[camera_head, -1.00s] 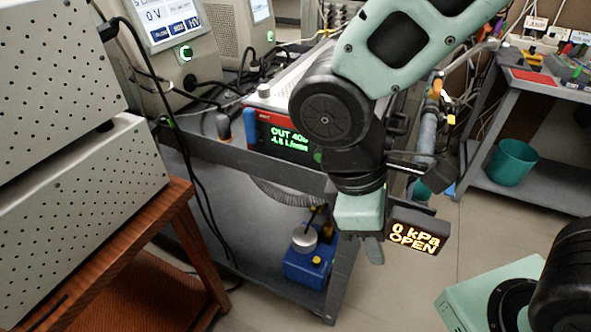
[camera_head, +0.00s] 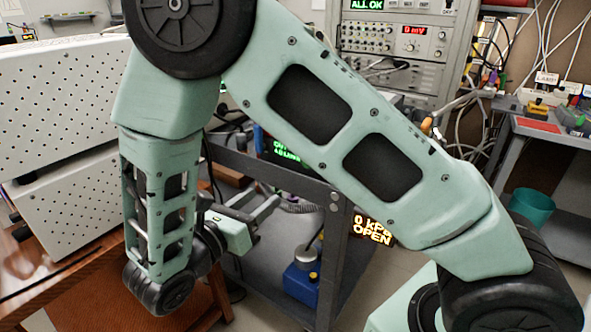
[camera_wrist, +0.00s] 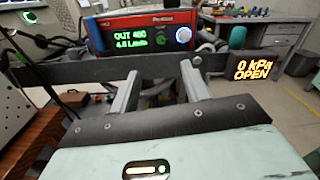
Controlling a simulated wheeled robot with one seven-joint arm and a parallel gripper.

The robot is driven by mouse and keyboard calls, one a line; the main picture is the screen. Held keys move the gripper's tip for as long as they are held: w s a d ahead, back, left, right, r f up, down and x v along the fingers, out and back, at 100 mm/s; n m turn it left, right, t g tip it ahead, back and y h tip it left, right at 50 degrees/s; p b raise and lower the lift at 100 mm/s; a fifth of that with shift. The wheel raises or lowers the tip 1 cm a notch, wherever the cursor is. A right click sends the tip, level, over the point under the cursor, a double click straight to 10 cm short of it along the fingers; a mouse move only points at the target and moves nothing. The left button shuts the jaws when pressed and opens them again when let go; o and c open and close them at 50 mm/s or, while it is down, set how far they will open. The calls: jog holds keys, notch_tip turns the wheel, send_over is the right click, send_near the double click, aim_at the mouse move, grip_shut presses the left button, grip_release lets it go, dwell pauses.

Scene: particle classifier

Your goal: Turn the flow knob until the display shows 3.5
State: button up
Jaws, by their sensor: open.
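The red-and-black unit with a green-lit display (camera_wrist: 145,34) is ahead of my gripper in the wrist view. Its upper line reads OUT 40C and its lower line looks like 4.0 L/min, with small, blurred digits. A round, brightly lit knob (camera_wrist: 184,35) is on the right of its face. My gripper (camera_wrist: 160,67) is open and empty, its two fingers pointing toward the unit, below and apart from the knob. In the head view, my gripper (camera_head: 262,212) is left of the cart post; my arm partly covers the display (camera_head: 284,153) and hides the knob.
A grey cart rail (camera_wrist: 75,75) runs across in front of the unit. An orange-lit 0 kPa OPEN readout (camera_wrist: 252,68) is at the right. White perforated cabinets (camera_head: 60,110) and a wooden table (camera_head: 75,275) stand left. A blue device (camera_head: 300,283) sits on the cart's lower shelf.

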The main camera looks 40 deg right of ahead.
aim_at(304, 165)
jog(key=x, duration=1.6)
jog(key=shift+d, duration=0.2)
jog(key=shift+s, duration=0.1)
jog(key=c, duration=1)
jog(key=shift+r+p, duration=0.1)
jog(key=shift+p, duration=0.45)
